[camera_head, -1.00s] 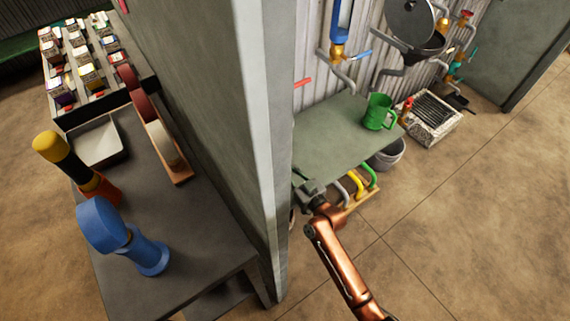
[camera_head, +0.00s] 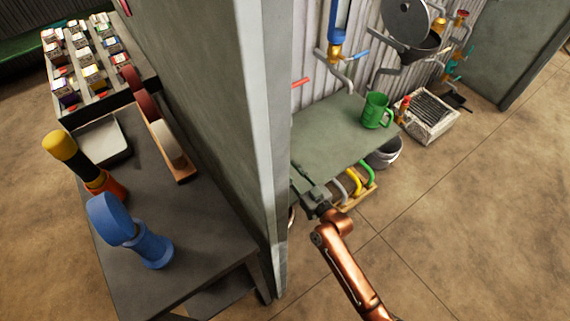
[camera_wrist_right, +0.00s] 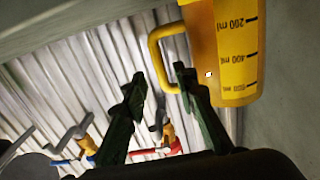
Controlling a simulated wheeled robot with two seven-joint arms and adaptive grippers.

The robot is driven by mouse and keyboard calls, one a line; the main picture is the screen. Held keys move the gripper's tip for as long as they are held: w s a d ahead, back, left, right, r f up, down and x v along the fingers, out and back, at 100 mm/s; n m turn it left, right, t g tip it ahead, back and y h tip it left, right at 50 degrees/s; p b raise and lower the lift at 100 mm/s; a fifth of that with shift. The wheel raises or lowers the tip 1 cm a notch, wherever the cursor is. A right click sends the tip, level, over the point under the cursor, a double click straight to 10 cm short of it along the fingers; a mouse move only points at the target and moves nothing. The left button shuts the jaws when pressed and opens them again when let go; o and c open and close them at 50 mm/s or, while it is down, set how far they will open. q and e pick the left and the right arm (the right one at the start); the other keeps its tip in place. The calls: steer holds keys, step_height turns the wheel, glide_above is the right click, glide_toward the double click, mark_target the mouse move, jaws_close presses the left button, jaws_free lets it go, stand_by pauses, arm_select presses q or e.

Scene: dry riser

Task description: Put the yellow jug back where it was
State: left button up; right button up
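The yellow jug (camera_wrist_right: 222,45) shows at the upper right of the right wrist view, with black millilitre marks and a yellow loop handle (camera_wrist_right: 158,62). I cannot make it out in the head view. My right gripper (camera_wrist_right: 160,82) is open, its two dark fingers apart and the jug's handle just beyond the fingertips, with no clear contact. In the head view my right gripper (camera_head: 314,196) is at the near left corner of the green-grey bench (camera_head: 325,135), partly hidden by my copper arm. My left gripper is not in view.
A green jug (camera_head: 376,111) stands on the bench. A grey wall (camera_head: 262,130) divides it from the dark table (camera_head: 200,235) with blue and yellow-black tools. Pipes and taps line the corrugated wall. A grey bucket (camera_head: 386,154) and white crate (camera_head: 430,118) stand on the floor.

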steer(key=v, duration=0.2)
steer(key=p+v, duration=0.1)
steer(key=v, duration=0.2)
steer(key=shift+s+d+r, duration=0.1)
steer(key=shift+s+r, duration=0.1)
steer(key=shift+p+v, duration=0.5)
steer(key=shift+v, duration=0.4)
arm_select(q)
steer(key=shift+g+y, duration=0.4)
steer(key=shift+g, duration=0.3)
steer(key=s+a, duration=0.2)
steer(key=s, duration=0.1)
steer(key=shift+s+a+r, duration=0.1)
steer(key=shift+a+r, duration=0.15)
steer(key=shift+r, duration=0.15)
arm_select(e)
steer(key=shift+s+d+f, duration=0.15)
steer(key=shift+s+d, duration=0.05)
steer(key=shift+s, duration=0.1)
